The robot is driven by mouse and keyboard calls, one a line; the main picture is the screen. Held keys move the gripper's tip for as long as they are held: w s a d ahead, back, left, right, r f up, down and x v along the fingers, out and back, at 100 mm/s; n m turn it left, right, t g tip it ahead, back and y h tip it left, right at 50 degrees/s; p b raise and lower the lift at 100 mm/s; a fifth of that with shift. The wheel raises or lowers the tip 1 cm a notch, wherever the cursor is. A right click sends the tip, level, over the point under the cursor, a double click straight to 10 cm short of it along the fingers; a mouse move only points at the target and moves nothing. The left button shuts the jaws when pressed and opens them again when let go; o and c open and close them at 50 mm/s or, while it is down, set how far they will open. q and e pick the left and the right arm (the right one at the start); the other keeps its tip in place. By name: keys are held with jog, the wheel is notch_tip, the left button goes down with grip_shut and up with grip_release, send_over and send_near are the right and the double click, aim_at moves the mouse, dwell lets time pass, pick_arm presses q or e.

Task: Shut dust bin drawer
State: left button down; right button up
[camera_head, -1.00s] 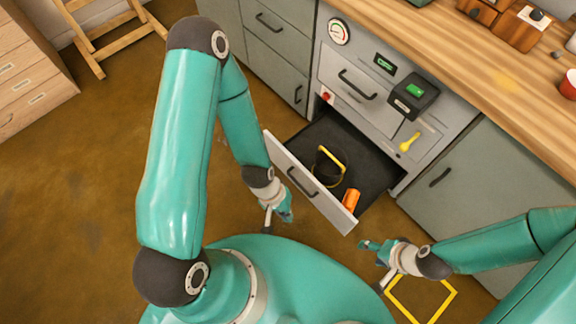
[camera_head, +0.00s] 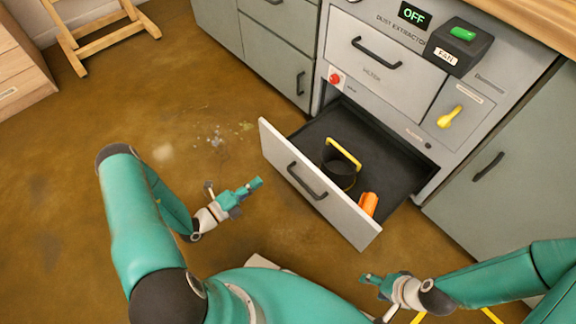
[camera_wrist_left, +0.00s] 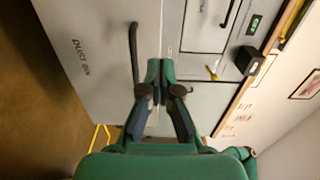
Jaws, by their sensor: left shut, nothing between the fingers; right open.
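The dust bin drawer (camera_head: 325,200) is pulled out of the grey cabinet, with its pale front panel and dark handle (camera_head: 307,181) facing me. Inside it are a black bucket with a yellow handle (camera_head: 343,160) and an orange object (camera_head: 368,204). My left gripper (camera_head: 255,184) is shut and empty, in front of the drawer panel and to its left, apart from it in the head view. In the left wrist view the shut fingers (camera_wrist_left: 160,68) show before the panel lettered "DUST BIN" (camera_wrist_left: 85,62). My right gripper (camera_head: 367,278) is open, below the drawer's right corner.
The cabinet carries a dust extractor panel reading OFF (camera_head: 413,15), a black fan box (camera_head: 458,47), a yellow lever (camera_head: 449,117) and a red button (camera_head: 335,79). A wooden easel (camera_head: 105,35) stands at the upper left. The floor left of the drawer is open, with scattered debris (camera_head: 215,139).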

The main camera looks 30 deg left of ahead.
aim_at(294, 154)
pick_arm(q)
jog(key=b+x, duration=0.2)
jog(key=x, duration=1)
jog(key=shift+w+a+b, duration=0.15)
jog(key=shift+a+b, duration=0.05)
jog(key=shift+b, duration=0.1)
jog(key=shift+x, duration=0.8)
